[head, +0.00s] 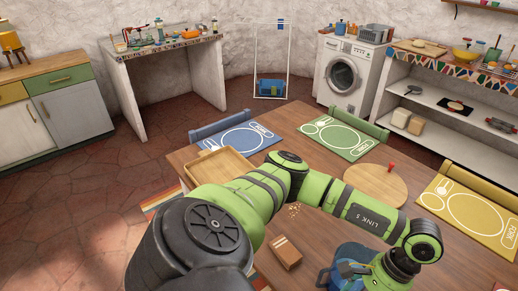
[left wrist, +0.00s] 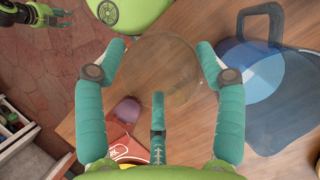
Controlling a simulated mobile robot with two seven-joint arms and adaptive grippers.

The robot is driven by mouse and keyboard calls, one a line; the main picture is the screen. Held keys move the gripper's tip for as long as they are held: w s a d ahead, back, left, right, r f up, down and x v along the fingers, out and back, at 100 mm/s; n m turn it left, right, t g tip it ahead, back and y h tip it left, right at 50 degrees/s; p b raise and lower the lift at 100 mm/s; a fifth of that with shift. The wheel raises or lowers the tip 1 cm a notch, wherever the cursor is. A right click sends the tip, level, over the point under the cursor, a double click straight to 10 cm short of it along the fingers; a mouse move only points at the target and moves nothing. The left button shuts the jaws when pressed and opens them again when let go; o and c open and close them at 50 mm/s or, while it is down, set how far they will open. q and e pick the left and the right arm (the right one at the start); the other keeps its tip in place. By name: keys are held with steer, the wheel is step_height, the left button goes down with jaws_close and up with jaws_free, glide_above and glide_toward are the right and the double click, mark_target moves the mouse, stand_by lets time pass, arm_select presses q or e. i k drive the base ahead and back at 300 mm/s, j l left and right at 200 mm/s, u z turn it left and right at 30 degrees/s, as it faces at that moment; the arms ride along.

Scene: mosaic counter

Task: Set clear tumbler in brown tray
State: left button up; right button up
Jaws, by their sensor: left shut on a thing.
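My left gripper (left wrist: 157,85) has its teal fingers shut around the clear tumbler (left wrist: 155,68), which shows as a faint see-through round shape in the left wrist view. In the head view my left arm reaches over the wooden table to its near right, and the tumbler cannot be made out there. The brown tray (head: 222,168) lies empty on the far left part of the table, beside my arm and well away from the gripper. My right gripper (left wrist: 62,17) shows small and dark at the upper left of the left wrist view, apparently open and empty.
A brown box (head: 285,252) lies near the front of the table. A blue thing (head: 343,262) is close to my left wrist. A round wooden board (head: 372,186) with a red knob and blue (head: 238,138), green (head: 343,138) and yellow (head: 472,210) placemats occupy the far side.

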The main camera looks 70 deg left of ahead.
mark_target(213, 166)
steer(key=k+j, duration=0.15)
steer(key=j, duration=0.25)
steer(key=k+j, duration=0.1)
steer(key=j, duration=0.35)
steer(key=k+j, duration=0.15)
steer(key=j, duration=0.25)
steer(key=k+j, duration=0.15)
steer(key=j, duration=0.3)
steer(key=k+j, duration=0.1)
steer(key=j, duration=2.15)
steer(key=k, duration=0.05)
